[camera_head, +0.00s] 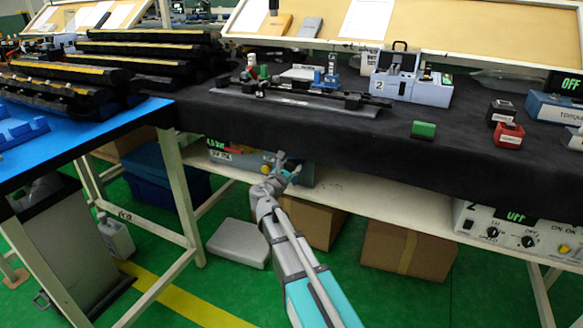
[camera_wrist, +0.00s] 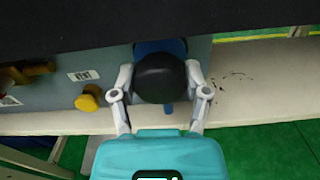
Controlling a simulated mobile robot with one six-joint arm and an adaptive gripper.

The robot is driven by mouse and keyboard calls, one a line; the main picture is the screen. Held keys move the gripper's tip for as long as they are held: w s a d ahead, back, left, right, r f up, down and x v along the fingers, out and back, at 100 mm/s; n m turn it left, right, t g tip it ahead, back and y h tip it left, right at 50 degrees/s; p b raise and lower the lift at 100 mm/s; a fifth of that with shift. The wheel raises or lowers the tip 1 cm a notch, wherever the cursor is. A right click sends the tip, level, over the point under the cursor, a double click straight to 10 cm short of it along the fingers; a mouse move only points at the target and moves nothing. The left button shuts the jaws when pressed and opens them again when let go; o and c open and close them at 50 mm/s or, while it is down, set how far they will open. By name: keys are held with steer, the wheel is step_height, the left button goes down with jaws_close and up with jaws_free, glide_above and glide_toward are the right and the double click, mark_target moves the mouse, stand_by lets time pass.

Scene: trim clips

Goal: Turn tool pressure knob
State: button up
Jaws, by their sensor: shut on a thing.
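The tool pressure knob is a round black knob (camera_wrist: 161,78) on the front of a grey-blue box (camera_wrist: 95,75), centred in the wrist view. My gripper (camera_wrist: 162,88) has one finger on each side of the knob and is shut on it. In the head view my gripper (camera_head: 281,170) is at the front of the same box (camera_head: 305,175), on the shelf under the black-covered bench.
The bench's black cover (camera_head: 300,128) overhangs just above my gripper. A yellow knob (camera_wrist: 88,98) sits left of my gripper on the box. Cardboard boxes (camera_head: 409,250) and a grey case (camera_head: 238,243) stand below.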

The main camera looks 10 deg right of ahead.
steer(key=shift+s+d+m, duration=0.1)
steer(key=shift+m, duration=0.4)
steer(key=m, duration=0.9)
steer(key=shift+s+d, duration=0.1)
stand_by(0.4)
steer(key=o, duration=0.9)
steer(key=shift+o, duration=1.2)
